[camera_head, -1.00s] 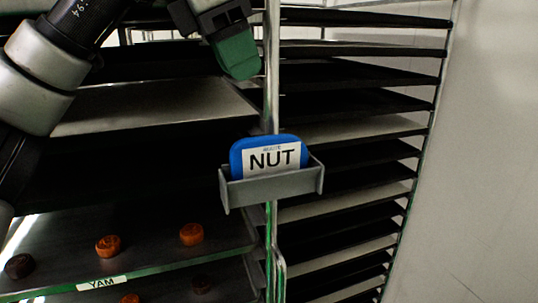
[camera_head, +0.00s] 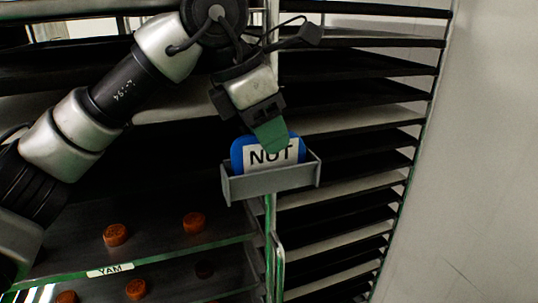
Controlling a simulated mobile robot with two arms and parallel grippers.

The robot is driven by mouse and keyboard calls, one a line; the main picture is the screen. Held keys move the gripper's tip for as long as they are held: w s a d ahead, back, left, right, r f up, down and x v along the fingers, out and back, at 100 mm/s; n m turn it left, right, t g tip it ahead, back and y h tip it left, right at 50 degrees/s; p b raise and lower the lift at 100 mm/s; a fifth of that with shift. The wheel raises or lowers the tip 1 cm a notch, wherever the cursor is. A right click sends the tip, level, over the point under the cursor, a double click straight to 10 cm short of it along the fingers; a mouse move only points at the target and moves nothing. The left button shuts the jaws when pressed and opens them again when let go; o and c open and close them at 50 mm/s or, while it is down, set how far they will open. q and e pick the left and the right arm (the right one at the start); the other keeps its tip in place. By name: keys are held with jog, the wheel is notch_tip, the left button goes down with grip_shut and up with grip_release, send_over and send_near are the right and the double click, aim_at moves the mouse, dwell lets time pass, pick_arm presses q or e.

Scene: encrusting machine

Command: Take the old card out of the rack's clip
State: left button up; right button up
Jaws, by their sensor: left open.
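The old card is a blue card (camera_head: 238,155) with a white label reading "NUT". It stands upright in the grey clip (camera_head: 270,184) on the rack's post. My left gripper (camera_head: 271,138) comes in from the upper left. Its green fingertip overlaps the card's top edge and hides part of the label. The jaws are open; I cannot tell whether a finger touches the card. My right gripper is not in view.
The rack (camera_head: 273,240) has several dark trays at left and right of the post. A lower left tray with a "YAM" label (camera_head: 110,269) holds several orange-brown pieces (camera_head: 193,222). A bare pale wall (camera_head: 480,160) is at the right.

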pick_arm(q)
jog(key=shift+c, duration=0.7)
grip_shut()
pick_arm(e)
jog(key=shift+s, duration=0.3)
pick_arm(q)
jog(key=shift+r, duration=0.1)
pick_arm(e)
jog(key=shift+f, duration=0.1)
pick_arm(q)
jog(key=shift+r+b, duration=0.35)
jog(key=shift+r, duration=0.15)
jog(key=r, duration=0.1)
jog(key=r+b, duration=0.1)
jog(key=r, duration=0.1)
jog(key=shift+s+d+r, duration=0.1)
jog(key=shift+d+r, duration=0.05)
jog(key=shift+d, duration=0.2)
jog(key=s+d+r, duration=0.3)
jog(key=d+r, duration=0.3)
jog(key=d, duration=0.4)
jog(key=shift+d+r+b, duration=0.25)
jog(key=shift+r+b, duration=0.05)
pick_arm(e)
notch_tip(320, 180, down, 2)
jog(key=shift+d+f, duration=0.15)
